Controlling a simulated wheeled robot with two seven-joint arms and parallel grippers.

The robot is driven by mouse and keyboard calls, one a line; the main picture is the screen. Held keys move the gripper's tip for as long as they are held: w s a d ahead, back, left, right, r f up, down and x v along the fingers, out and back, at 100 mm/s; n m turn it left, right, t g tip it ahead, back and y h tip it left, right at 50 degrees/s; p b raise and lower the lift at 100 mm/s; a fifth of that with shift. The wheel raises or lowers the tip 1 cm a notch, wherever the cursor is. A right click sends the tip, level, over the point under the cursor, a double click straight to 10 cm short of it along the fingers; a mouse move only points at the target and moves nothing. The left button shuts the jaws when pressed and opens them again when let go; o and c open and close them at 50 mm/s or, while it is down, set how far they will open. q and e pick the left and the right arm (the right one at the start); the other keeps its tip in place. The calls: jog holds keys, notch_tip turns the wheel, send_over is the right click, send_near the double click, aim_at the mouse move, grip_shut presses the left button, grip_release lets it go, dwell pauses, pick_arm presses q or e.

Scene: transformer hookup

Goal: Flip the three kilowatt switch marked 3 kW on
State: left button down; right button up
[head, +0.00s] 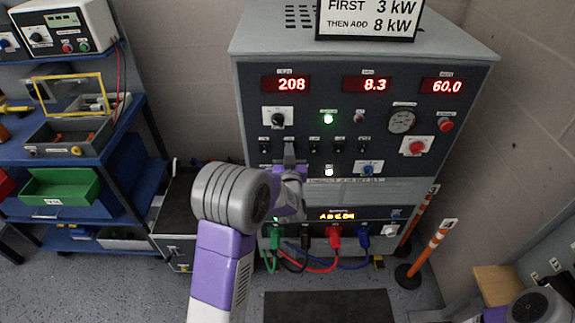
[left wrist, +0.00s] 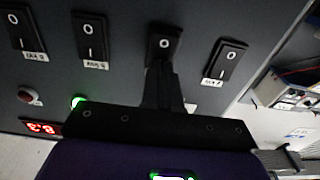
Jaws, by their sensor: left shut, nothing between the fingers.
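A row of black rocker switches crosses the front of the grey panel. In the left wrist view one rocker (left wrist: 163,42) is directly behind the tip of my left gripper (left wrist: 160,88), and its label is hidden. Neighbouring rockers (left wrist: 92,38) stand on either side, with small labels too unclear to read surely. In the head view my left gripper (head: 289,152) is shut and empty at the second switch from the left. I cannot tell whether it touches the rocker, or which way that rocker is tipped. My right gripper is out of view.
The panel's red displays (head: 291,84) read 208, 8.3 and 60.0. A green lamp (head: 328,118) is lit. A sign (head: 369,17) on top says first 3 kW, then add 8 kW. Coloured cables (head: 322,267) hang below. An orange post (head: 430,250) stands at right, a blue shelf (head: 75,150) at left.

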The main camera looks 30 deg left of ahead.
pick_arm(q)
jog(key=r+p+v, duration=0.1)
jog(key=r+v, duration=0.1)
jog(key=v, duration=1.1)
jog(key=shift+s+d+p, duration=0.25)
jog(key=shift+s+p, duration=0.1)
jog(key=shift+s, duration=0.05)
jog(key=shift+r, duration=0.1)
jog(key=s+d+f+m+g+h+p, duration=0.1)
jog(key=s+d+f+g+h, duration=0.2)
jog(key=f, duration=0.7)
jog(key=d+f+m+g+h+p, duration=0.1)
jog(key=d+f+g+h, duration=0.25)
jog(key=f, duration=0.55)
jog(key=s+d+f+g+h, duration=0.3)
jog(key=s+f, duration=0.3)
jog(key=s, duration=0.3)
jog(key=s+d+f+g+h+p, duration=0.1)
jog(key=s+d+f+g+h, duration=0.2)
jog(key=s, duration=0.6)
notch_tip(320, 180, down, 4)
jog(key=d+g, duration=0.2)
jog(key=g, duration=0.1)
jog(key=shift+s+d+m+p, duration=0.3)
jog(key=shift+s+d+m, duration=0.1)
jog(key=shift+r+h, duration=0.1)
jog(key=shift+h, duration=0.15)
